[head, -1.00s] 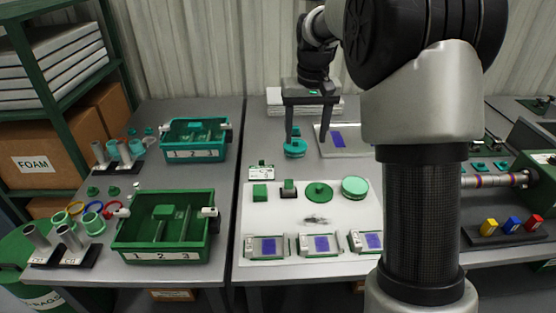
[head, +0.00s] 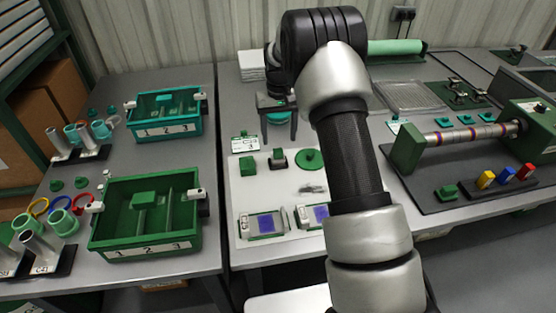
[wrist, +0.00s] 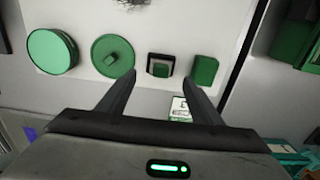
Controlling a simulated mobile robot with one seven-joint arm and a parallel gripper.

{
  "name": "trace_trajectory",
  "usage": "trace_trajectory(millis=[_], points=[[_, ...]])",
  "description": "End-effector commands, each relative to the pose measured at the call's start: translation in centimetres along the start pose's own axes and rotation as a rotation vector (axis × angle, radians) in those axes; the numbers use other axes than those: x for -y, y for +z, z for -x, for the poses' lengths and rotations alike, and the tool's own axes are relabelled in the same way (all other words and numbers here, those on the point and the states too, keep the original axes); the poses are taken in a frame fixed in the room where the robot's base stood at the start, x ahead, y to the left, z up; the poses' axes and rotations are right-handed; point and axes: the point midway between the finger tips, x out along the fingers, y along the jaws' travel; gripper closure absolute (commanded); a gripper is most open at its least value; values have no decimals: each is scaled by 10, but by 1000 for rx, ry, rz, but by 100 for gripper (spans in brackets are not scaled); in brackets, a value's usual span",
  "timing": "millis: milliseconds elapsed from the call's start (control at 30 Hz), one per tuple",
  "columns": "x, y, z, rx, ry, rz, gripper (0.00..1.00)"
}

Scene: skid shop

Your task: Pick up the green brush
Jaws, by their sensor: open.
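My gripper (head: 279,136) is open and empty, pointing down near the back of the white mat (head: 240,190). The wrist view shows its fingers (wrist: 160,80) apart, with a small green piece on a dark base (wrist: 160,66) in line between them; that piece also shows in the head view (head: 278,160). A plain green block (wrist: 203,70) and a green disc with a knob (wrist: 113,56) lie on either side of it. Another green block (head: 447,191) sits on the dark board at right. I cannot tell for sure which is the green brush.
A green round tin (wrist: 52,52) lies beyond the disc. Green (head: 150,250) and teal (head: 165,130) divided bins stand on the left bench. Yellow (head: 486,180), blue (head: 507,174) and red (head: 525,171) pieces sit at right. My arm hides part of the mat.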

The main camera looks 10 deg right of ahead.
Motion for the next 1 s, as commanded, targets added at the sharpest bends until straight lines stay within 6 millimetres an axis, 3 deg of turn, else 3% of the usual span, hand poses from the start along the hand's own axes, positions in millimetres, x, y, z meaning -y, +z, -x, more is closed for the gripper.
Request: trace_trajectory(millis=[100,367,700,933,1000], points=[[0,0,-20,1,0,0,41],[0,-1,-34,1,0,1,41],[2,-4,-78,1,1,1,41],[2,-5,-80,-1,0,1,41],[2,-5,-80,-1,0,1,51]])
